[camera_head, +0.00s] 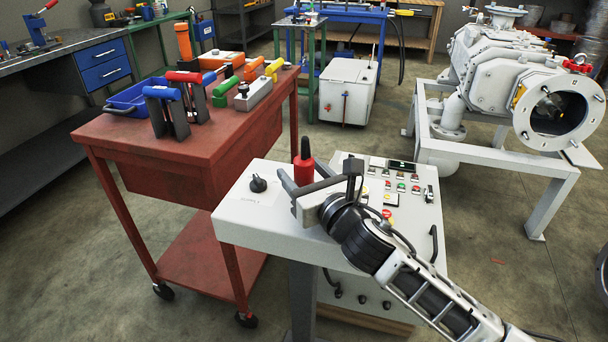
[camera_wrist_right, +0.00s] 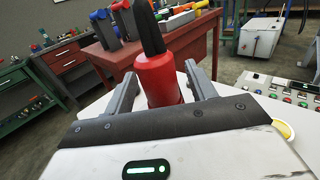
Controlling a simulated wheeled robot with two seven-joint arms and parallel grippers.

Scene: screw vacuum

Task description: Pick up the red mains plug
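The red mains plug (camera_head: 303,170) stands upright on the light grey control panel, with a black upper end; its base is partly hidden by my gripper in the head view. My right gripper (camera_head: 299,184) reaches in from the right, with its fingers on either side of the plug. In the right wrist view the red plug body (camera_wrist_right: 159,82) rises between the two grey fingers of the right gripper (camera_wrist_right: 161,74). The fingers are spread, with a narrow gap visible at the right finger. Contact at the left finger is unclear. My left gripper is out of view.
The control panel (camera_head: 240,222) carries a black knob (camera_head: 258,184) left of the plug and several buttons to the right. A red tool cart (camera_head: 130,137) with coloured-handled tools stands close behind left. A grey vacuum pump (camera_head: 490,75) stands at the back right.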

